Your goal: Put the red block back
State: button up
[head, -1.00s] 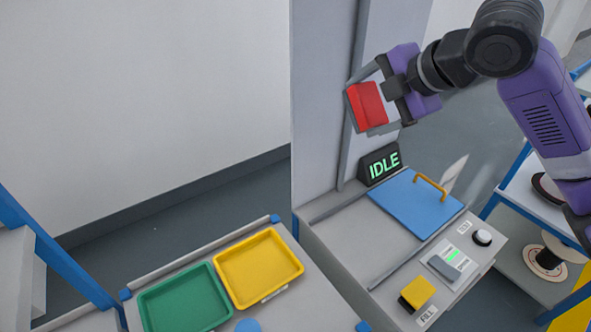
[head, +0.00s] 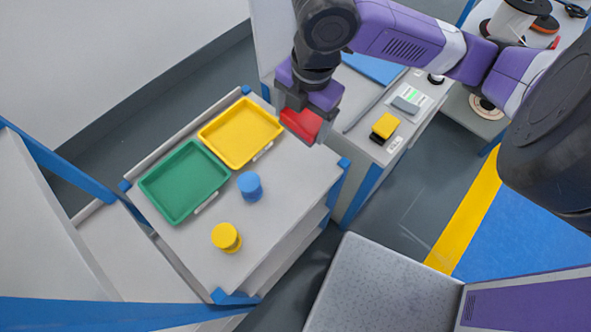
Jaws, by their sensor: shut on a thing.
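The red block (head: 301,124) is in my gripper (head: 303,110), which points down over the right back part of the grey cart top (head: 290,190). The fingers are shut on the block and partly hidden by the gripper body. The block is to the right of the yellow tray (head: 240,132). I cannot tell whether the block touches the cart top or hangs just above it.
A green tray (head: 184,181) lies left of the yellow one; both look empty. A blue cylinder (head: 250,186) and a yellow cylinder (head: 226,238) stand on the cart. The machine with a yellow button (head: 385,125) is at the right. The cart's front right is clear.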

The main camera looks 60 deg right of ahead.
jog(key=shift+g, duration=0.5)
jog(key=shift+f, duration=0.4)
notch_tip(320, 180, down, 19)
jog(key=shift+f+p, duration=0.1)
jog(key=shift+p, duration=0.5)
jog(key=shift+f, duration=0.1)
jog(key=o, duration=1.8)
